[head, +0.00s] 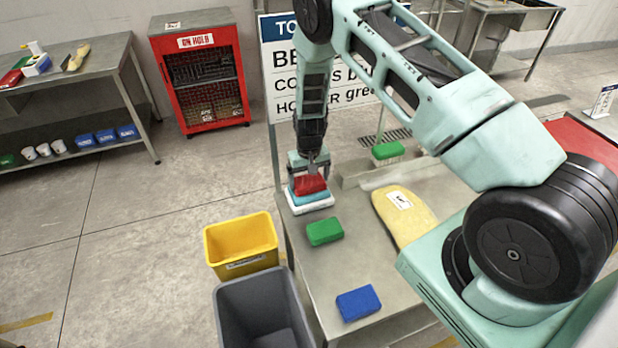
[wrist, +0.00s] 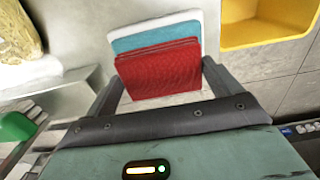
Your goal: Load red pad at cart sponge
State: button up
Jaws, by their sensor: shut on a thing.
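My gripper (head: 309,168) points down over the far left end of the steel cart and is shut on the red pad (head: 310,185). In the wrist view the red pad (wrist: 160,72) sits between the two fingers. A block with a teal layer on a white base (head: 312,204) lies directly under the pad; its teal edge also shows behind the pad in the wrist view (wrist: 155,36). I cannot tell whether pad and block touch. A large yellow sponge (head: 408,217) with a white label lies on the cart to the right.
A green pad (head: 324,231) and a blue pad (head: 358,303) lie nearer on the cart (head: 330,268). A green brush (head: 387,151) stands behind. A yellow bin (head: 241,245) and a grey bin (head: 262,310) stand left of the cart. A sign (head: 283,60) rises behind it.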

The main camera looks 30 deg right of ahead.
aim_at(309, 180)
jog(key=shift+f+b, duration=1.15)
dwell(2.3)
jog(key=shift+r, duration=0.1)
jog(key=shift+r+p, duration=2)
jog(key=shift+r, duration=1.45)
jog(key=s+f+b, duration=0.1)
jog(key=s+b, duration=0.2)
jog(key=s, duration=0.1)
jog(key=s+a+f+n+b, duration=0.1)
jog(key=s+f+b, duration=0.1)
jog(key=s+b, duration=0.1)
jog(key=s+a+f+n+b, duration=0.1)
jog(key=s+f+b, duration=0.1)
jog(key=s+b, duration=0.2)
jog(key=shift+s+a+f+b, duration=0.25)
jog(key=shift+s+b, duration=0.05)
jog(key=shift+b, duration=0.2)
jog(key=shift+s+a+r, duration=0.1)
jog(key=shift+s, duration=0.25)
